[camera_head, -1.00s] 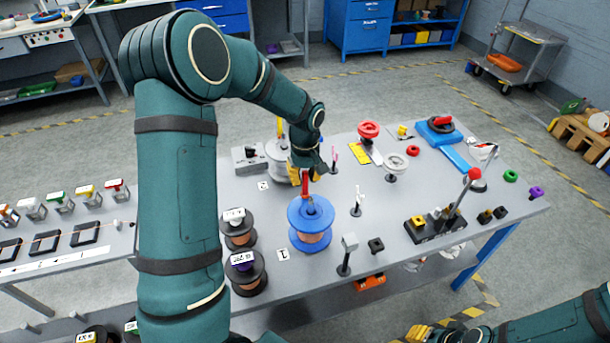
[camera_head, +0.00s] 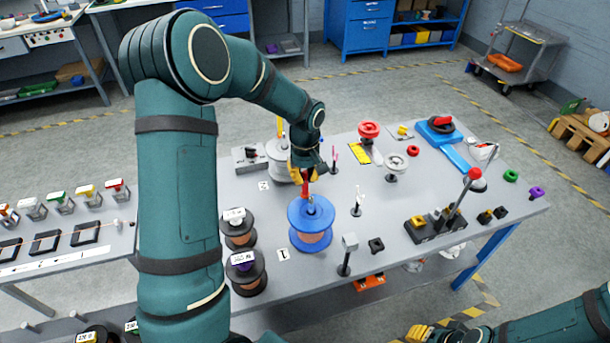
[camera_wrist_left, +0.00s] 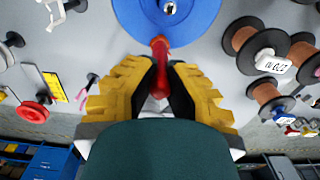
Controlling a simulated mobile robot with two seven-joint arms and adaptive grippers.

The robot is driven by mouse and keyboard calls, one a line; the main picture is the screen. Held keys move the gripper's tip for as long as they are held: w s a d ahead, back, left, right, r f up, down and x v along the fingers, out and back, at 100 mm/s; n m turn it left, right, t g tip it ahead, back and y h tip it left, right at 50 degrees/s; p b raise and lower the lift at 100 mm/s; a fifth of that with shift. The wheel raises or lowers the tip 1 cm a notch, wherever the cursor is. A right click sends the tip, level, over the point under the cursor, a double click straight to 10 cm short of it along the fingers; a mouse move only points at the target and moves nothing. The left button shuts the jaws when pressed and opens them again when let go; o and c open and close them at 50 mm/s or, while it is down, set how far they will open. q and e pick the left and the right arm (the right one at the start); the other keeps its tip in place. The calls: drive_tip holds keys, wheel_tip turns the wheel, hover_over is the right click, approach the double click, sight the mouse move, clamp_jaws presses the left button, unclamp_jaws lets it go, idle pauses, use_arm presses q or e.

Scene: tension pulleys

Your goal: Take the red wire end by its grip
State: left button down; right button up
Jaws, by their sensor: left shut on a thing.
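The red grip of the wire end (camera_wrist_left: 160,68) is between the yellow, black-padded fingers of my left gripper (camera_wrist_left: 160,88) in the left wrist view. The fingers are shut on it from both sides. In the head view the red grip (camera_head: 306,189) stands just above the blue spool (camera_head: 298,222), with my left gripper (camera_head: 303,175) at its top. The copper winding shows below the blue flange. The blue flange (camera_wrist_left: 195,25) also fills the top of the left wrist view. My right gripper (camera_head: 420,333) is at the bottom edge, partly cut off.
Black spools (camera_head: 239,229) with white labels stand left of the blue spool. A grey post (camera_head: 348,243) and a small white-topped stand (camera_head: 357,201) are close on its right. A red-knobbed lever (camera_head: 470,176) stands further right. A grey spool (camera_head: 279,163) is behind my left gripper.

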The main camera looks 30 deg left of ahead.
use_arm(q)
drive_tip(key=shift+r, duration=0.1)
drive_tip(key=shift+r+p, duration=0.4)
drive_tip(key=shift+r, duration=0.1)
drive_tip(key=shift+r+p, duration=0.85)
drive_tip(key=shift+r, duration=0.55)
idle(0.8)
